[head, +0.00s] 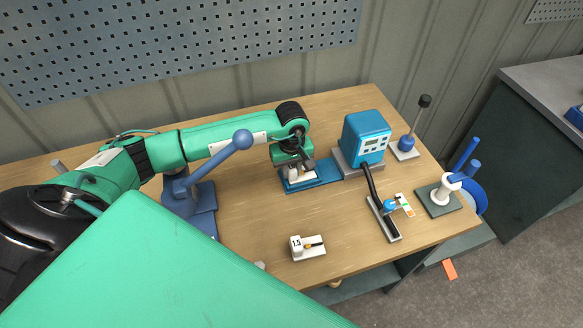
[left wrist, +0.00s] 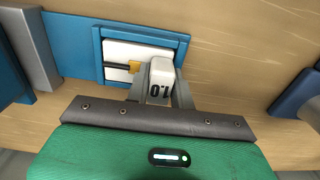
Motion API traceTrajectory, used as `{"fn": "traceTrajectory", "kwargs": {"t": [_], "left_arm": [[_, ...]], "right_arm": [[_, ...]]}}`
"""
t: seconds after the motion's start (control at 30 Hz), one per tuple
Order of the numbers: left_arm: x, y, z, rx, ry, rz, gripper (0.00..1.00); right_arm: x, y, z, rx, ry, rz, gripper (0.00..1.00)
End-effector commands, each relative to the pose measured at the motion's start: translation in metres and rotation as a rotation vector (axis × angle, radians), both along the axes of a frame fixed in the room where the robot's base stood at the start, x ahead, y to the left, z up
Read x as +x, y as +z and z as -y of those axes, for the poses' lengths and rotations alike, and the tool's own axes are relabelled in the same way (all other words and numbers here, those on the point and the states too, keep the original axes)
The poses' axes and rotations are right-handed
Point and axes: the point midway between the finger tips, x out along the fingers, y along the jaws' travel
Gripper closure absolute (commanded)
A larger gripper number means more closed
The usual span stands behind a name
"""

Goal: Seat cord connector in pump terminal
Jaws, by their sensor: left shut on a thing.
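The blue pump (head: 366,138) with a small display stands on a grey base at the back right. A black cord (head: 370,182) runs down from it toward a dark narrow stand (head: 384,222). A blue piece (head: 390,204), seemingly the cord connector, is at this stand beside a white and orange tag (head: 404,203). The terminal is not clearly discernible. My left gripper (head: 299,175) is shut on the white block (left wrist: 160,76) of a dosing piece, marked like "1.0". Its white plate (left wrist: 120,52) lies within a blue frame (left wrist: 97,50) left of the pump. My right gripper is out of view.
A similar white piece marked "1.5" (head: 308,247) lies at the table's front. A blue lever device (head: 190,200) stands left. A black-knobbed lever (head: 408,148) and a white spool (head: 441,192) stand right. Bare wood (head: 270,220) lies front of the frame.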

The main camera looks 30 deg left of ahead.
Motion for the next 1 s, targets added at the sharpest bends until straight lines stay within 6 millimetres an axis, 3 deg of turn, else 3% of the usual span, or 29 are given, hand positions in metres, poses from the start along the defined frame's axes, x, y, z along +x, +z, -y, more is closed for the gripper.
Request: {"fn": "traceTrajectory", "kwargs": {"t": [0.2, 0.23, 0.33, 0.77, 1.0], "left_arm": [[0.000, -0.004, 0.000, 0.000, 0.000, 0.000, 1.00], [0.000, -0.004, 0.000, 0.000, 0.000, 0.000, 0.75], [0.000, -0.003, 0.000, 0.001, 0.000, -0.001, 0.55], [0.000, 0.003, 0.000, 0.000, 0.000, 0.000, 0.55], [0.001, 0.049, -0.001, 0.001, -0.002, 0.006, 0.55]], "right_arm": [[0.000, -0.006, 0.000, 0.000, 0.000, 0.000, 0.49], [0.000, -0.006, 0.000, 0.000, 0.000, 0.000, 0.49], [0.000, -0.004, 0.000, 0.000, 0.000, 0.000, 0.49], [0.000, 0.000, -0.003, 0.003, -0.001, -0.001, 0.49], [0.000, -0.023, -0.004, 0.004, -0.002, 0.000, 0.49]]}}
